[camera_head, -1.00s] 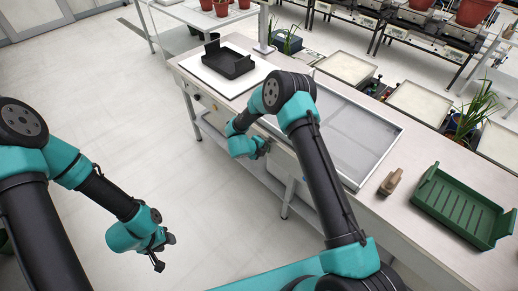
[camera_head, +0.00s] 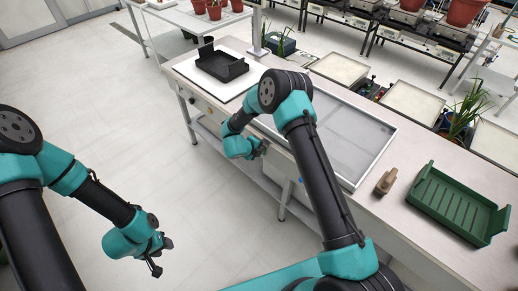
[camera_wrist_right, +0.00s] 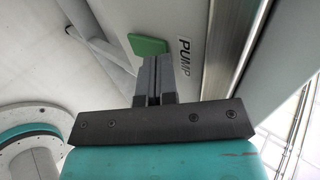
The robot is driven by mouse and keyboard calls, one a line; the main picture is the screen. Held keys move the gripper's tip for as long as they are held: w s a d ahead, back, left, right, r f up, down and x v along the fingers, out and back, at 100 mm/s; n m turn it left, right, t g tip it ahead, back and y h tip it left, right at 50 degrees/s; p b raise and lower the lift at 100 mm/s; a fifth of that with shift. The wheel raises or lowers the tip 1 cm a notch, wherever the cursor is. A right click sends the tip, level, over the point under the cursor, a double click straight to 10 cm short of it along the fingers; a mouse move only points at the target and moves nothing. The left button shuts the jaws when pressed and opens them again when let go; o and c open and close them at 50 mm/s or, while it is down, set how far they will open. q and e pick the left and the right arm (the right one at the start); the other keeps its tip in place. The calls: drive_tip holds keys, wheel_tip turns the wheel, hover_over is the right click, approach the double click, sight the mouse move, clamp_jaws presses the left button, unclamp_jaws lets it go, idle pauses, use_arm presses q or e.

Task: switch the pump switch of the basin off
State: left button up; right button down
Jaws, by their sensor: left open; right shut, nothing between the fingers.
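The basin (camera_head: 352,150) is a shallow rectangular tray with a metal rim, set in the bench top. In the right wrist view, the green pump switch (camera_wrist_right: 148,44) sits on the grey bench front beside a PUMP label (camera_wrist_right: 184,57). My right gripper (camera_head: 263,146) is at the bench front below the basin. Its fingers (camera_wrist_right: 154,62) are shut and empty, their tips overlapping the switch's lower edge in the picture. I cannot tell whether they touch it. My left gripper (camera_head: 161,257) is open and empty above the floor, away from the bench.
The bench top (camera_head: 400,222) also carries a black tray (camera_head: 222,64) on a white plate, a brown brush-like object (camera_head: 386,181) and a green slotted tray (camera_head: 455,207). Other tables with pots stand behind. The floor (camera_head: 130,80) at left is clear.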

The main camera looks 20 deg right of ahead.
drive_tip(key=shift+a, duration=0.1)
drive_tip(key=v, duration=1.3)
drive_tip(key=shift+s+f, duration=0.1)
